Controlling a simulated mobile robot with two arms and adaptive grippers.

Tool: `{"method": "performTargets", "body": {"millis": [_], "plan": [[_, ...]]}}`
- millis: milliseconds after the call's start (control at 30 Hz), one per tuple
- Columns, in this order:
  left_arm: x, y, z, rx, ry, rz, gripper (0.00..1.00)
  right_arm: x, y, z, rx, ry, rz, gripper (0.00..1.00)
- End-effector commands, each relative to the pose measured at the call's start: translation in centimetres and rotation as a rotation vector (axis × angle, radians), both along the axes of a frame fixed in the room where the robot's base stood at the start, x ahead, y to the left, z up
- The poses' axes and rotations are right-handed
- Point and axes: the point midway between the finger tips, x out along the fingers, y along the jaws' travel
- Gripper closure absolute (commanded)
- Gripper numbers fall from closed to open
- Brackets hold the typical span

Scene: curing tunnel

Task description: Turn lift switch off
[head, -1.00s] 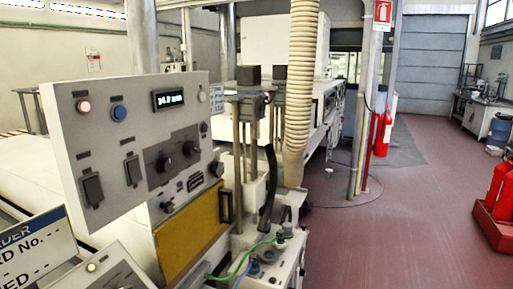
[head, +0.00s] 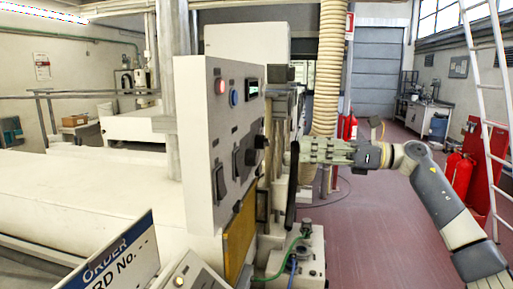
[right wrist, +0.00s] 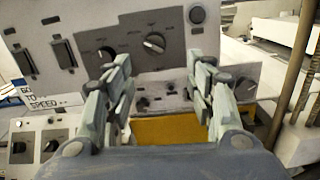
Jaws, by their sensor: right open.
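The grey control panel (head: 205,150) stands left of centre in the head view, seen at a slant. It carries two dark rocker switches, a left one (head: 220,182) and a right one (head: 236,162). In the right wrist view they are the left switch (right wrist: 24,62) and the right switch (right wrist: 65,54), at upper left. Their labels are too small to read, so I cannot tell which is the lift switch. My right gripper (head: 296,152) is open and empty, in front of the panel and apart from it. Its fingers (right wrist: 162,75) flank the rotary knobs (right wrist: 154,42) in the right wrist view.
A red lamp (head: 220,86), blue button (head: 234,97) and display (head: 252,88) sit high on the panel. A ribbed hose (head: 328,75) hangs behind my right gripper. An order sign (head: 115,262) stands at front left. The red floor (head: 375,240) is open at right.

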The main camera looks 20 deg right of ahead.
Motion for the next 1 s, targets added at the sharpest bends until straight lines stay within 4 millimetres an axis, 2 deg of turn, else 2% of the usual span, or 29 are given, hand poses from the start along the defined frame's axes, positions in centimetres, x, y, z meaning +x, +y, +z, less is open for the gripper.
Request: {"method": "performTargets", "body": {"millis": [67, 167, 367, 633, 800, 1000], "plan": [[-0.1, 0.8, -0.1, 0.010, 0.002, 0.001, 1.00, -0.8, 0.0, 0.8, -0.055, -0.030, 0.006, 0.49], [-0.2, 1.5, 0.3, 0.017, 0.004, 0.003, 1.00, -0.8, 0.5, 1.1, -0.077, -0.039, 0.009, 0.49], [-0.7, 1.6, 1.8, 0.019, 0.012, 0.005, 1.00, 1.1, 3.2, 1.4, -0.074, -0.038, 0.013, 0.49], [-0.9, 0.5, 3.7, 0.007, 0.014, 0.006, 1.00, 4.1, 7.0, 1.4, -0.070, -0.039, 0.011, 0.49], [-0.9, 0.5, 4.2, 0.006, 0.014, 0.005, 1.00, 5.1, 8.3, 1.2, -0.070, -0.038, 0.008, 0.49], [-0.8, 0.5, 4.3, 0.007, 0.014, 0.004, 1.00, 5.4, 8.6, 1.0, -0.071, -0.038, 0.008, 0.49]]}}
